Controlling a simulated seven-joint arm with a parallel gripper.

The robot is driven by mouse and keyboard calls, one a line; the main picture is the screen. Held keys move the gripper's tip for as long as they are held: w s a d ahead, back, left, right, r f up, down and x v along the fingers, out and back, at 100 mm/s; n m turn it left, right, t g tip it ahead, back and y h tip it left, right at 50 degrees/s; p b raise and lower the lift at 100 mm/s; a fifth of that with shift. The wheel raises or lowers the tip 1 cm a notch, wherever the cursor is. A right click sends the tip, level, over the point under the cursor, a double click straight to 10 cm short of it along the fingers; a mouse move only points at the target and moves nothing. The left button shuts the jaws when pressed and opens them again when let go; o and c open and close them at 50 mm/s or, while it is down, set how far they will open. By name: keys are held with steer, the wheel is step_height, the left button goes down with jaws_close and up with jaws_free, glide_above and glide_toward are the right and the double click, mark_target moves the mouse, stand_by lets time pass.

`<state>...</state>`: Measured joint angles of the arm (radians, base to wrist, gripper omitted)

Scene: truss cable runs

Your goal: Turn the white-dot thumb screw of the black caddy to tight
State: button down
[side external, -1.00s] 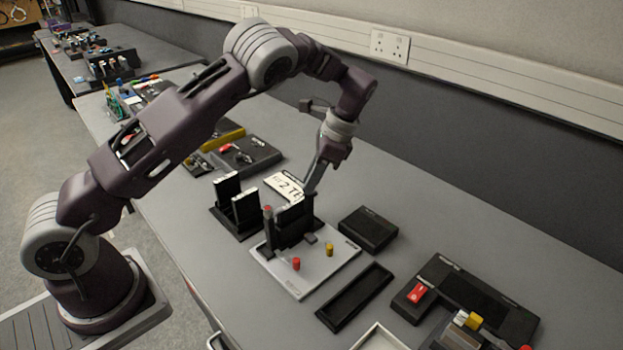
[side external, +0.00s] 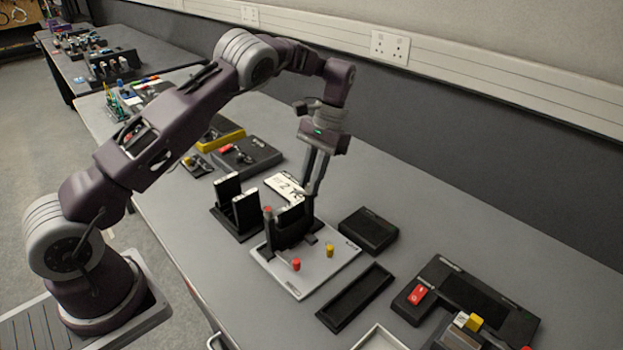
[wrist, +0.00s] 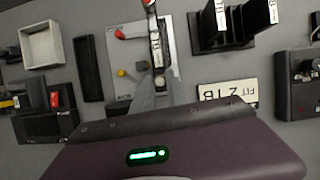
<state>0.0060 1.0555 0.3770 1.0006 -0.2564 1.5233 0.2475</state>
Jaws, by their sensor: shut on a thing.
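The black caddy (side external: 290,228) stands upright on a light grey plate (side external: 335,262). In the wrist view, the caddy (wrist: 156,38) is seen from above as a narrow dark strip with pale marks. My gripper (side external: 309,196) points down at its far right end, and its fingers (wrist: 158,90) straddle that end of the strip in the wrist view. It is shut on what appears to be the white-dot thumb screw (wrist: 160,82), which shows only as a small pale spot between the fingers. The fingers hide the screw in the side view, and I cannot read how tight it is.
A red knob (side external: 296,264) and a yellow knob (side external: 330,249) stand on the plate. A black rack (side external: 236,218) with upright slabs is at left. A white lettered card (side external: 283,186) lies behind, a black box (side external: 368,230) at right, and an empty black tray (side external: 354,297) in front.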

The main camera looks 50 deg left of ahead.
steer(key=n+h, duration=0.1)
steer(key=n, duration=0.1)
steer(key=n+h, duration=0.1)
steer(key=n, duration=0.2)
steer(key=shift+a+n+t, duration=0.2)
steer(key=shift+n+t, duration=0.1)
steer(key=shift+s+n+t+h, duration=0.1)
steer(key=shift+n+t+h, duration=0.25)
steer(key=shift+n, duration=0.75)
steer(key=shift+s+n+t+h, duration=0.1)
steer(key=shift+n+t+h, duration=0.2)
steer(key=shift+n, duration=0.8)
steer(key=shift+a, duration=0.1)
steer(key=c, duration=1.3)
jaws_free()
steer(key=v, duration=0.7)
steer(key=shift+r, duration=0.1)
